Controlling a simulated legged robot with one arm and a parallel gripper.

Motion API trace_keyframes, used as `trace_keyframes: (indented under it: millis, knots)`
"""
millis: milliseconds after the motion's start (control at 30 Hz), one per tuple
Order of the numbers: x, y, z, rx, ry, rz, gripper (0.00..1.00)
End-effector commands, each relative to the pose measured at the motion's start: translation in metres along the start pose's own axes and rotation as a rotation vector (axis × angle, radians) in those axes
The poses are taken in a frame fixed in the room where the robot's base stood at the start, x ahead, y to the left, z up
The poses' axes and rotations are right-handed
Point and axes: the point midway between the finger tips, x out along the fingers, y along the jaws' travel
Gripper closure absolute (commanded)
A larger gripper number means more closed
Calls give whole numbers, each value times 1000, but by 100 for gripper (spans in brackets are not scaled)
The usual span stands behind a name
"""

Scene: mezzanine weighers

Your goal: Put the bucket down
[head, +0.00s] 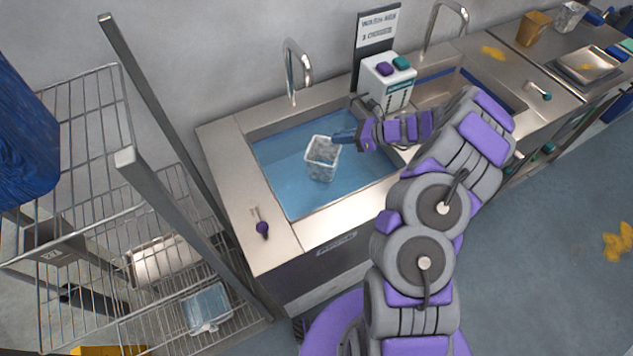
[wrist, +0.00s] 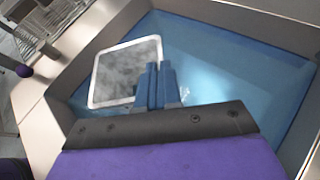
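The bucket (head: 321,172) is a small, whitish, square-topped container with grey, mottled contents. It is inside or over the left sink basin (head: 280,180), which is blue inside. I cannot tell whether its base touches the basin floor. My gripper (head: 343,136) reaches in from the right, its blue fingers at the bucket's right rim. In the wrist view the fingers (wrist: 157,86) are close together across the right edge of the bucket (wrist: 124,68), pinching its rim. The bucket's lower part is hidden in that view.
A tap (head: 297,70) stands behind the basin. A white dispenser box (head: 388,85) with purple and teal tops is at the back right. A purple-handled tool (head: 262,228) lies on the left counter. A wire rack (head: 90,130) stands at left.

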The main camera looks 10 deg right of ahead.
Motion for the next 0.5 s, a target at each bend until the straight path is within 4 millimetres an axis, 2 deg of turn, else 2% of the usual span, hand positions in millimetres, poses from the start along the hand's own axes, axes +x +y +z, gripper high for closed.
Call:
trace_keyframes:
  millis: [167, 400, 500]
  knots:
    - [13, -1, -15, 1, 2, -1, 100]
    - [29, -6, -53, 4, 2, 1, 100]
    - [31, -7, -59, 2, 0, 0, 100]
